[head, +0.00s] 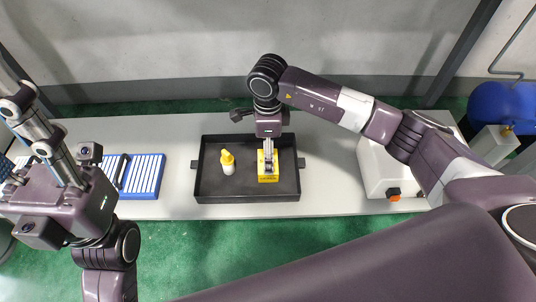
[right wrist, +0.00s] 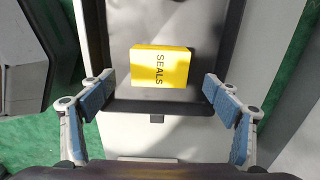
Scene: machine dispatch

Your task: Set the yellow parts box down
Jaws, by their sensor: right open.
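The yellow parts box (head: 269,178) sits inside the black tray on the table, right of the tray's middle. In the right wrist view the box (right wrist: 160,66), marked SEALS, lies on the tray floor near the tray wall. My right gripper (head: 267,150) is over the box in the head view. In the right wrist view its blue-padded fingers (right wrist: 158,98) are spread wide on either side of the box, apart from it and empty. My left gripper (head: 35,128) is raised at the left, away from the tray; its finger opening is unclear.
The black tray (head: 197,178) also holds a yellow bottle (head: 228,168) left of the box. A blue and white ribbed rack (head: 146,174) lies left of the tray. A white machine (head: 376,165) stands at the right. The table (head: 330,150) is bare between tray and machine.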

